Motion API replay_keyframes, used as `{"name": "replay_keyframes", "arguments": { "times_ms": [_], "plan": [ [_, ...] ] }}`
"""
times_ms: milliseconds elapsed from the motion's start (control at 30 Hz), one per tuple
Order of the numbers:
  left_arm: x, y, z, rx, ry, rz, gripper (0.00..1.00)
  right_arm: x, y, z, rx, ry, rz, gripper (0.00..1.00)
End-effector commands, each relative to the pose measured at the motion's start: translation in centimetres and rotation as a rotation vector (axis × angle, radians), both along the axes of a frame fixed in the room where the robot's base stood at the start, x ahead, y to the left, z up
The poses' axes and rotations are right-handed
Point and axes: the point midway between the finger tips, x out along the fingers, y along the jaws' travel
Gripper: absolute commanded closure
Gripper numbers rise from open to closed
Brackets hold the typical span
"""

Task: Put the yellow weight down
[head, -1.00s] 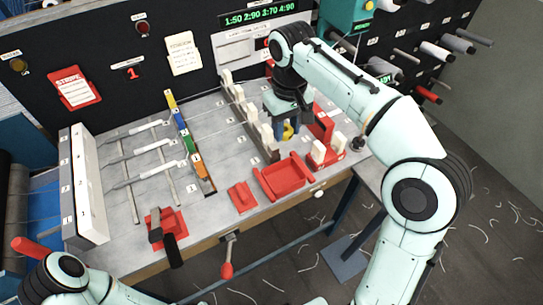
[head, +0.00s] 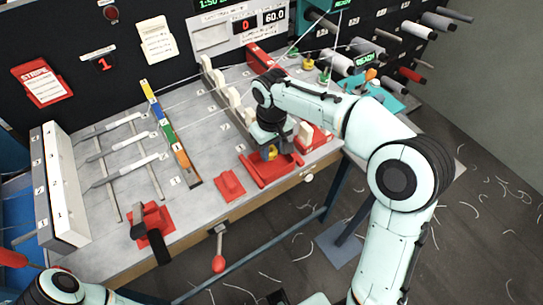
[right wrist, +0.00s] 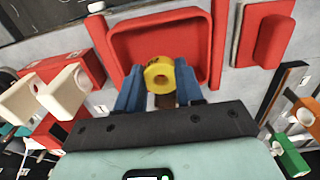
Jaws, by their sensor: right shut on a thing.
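The yellow weight (right wrist: 159,75) is a small ring-like piece with a hole. In the right wrist view it sits between the two blue fingers of my right gripper (right wrist: 158,88), which is shut on it. In the head view the weight (head: 271,152) shows just below my right gripper (head: 269,146), over the red tray (head: 258,173) at the table's front edge. The red tray also shows behind the weight in the right wrist view (right wrist: 122,45). I cannot tell whether the weight touches the tray floor. My left arm shows at the lower left, but its gripper is out of view.
White pegs on red blocks (head: 312,137) stand right of the tray. A smaller red block (head: 229,185) lies to its left. A red-handled crank (head: 218,262) hangs at the front edge. Strands (head: 309,35) run up toward the back right.

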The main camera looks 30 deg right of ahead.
Motion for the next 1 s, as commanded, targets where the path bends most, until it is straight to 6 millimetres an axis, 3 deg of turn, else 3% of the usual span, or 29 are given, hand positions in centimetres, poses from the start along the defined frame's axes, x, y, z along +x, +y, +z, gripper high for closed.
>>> {"name": "replay_keyframes", "arguments": {
  "times_ms": [100,200,633,667,700,1000],
  "plan": [
    [-0.2,0.0,-0.4,0.0,0.002,0.0,1.0,-0.1,0.0,-2.2,0.0,0.006,0.0,1.0],
    [-0.3,0.0,-0.6,0.0,0.003,0.0,1.0,0.0,0.0,-3.2,0.0,0.003,0.0,1.0],
    [-0.4,0.0,-0.8,0.0,0.004,0.0,1.0,0.0,0.0,-3.8,0.0,0.002,0.0,1.0],
    [-0.4,0.0,-0.8,0.0,0.004,0.0,1.0,0.0,0.0,-3.7,0.0,0.002,0.0,0.57],
    [-0.4,0.0,-0.8,0.0,0.004,0.0,1.0,0.0,0.0,-3.7,0.0,0.002,0.0,0.53],
    [-0.3,0.0,-0.6,0.0,0.003,0.0,1.0,0.0,0.0,-3.5,0.0,0.001,0.0,0.53]
  ]
}}
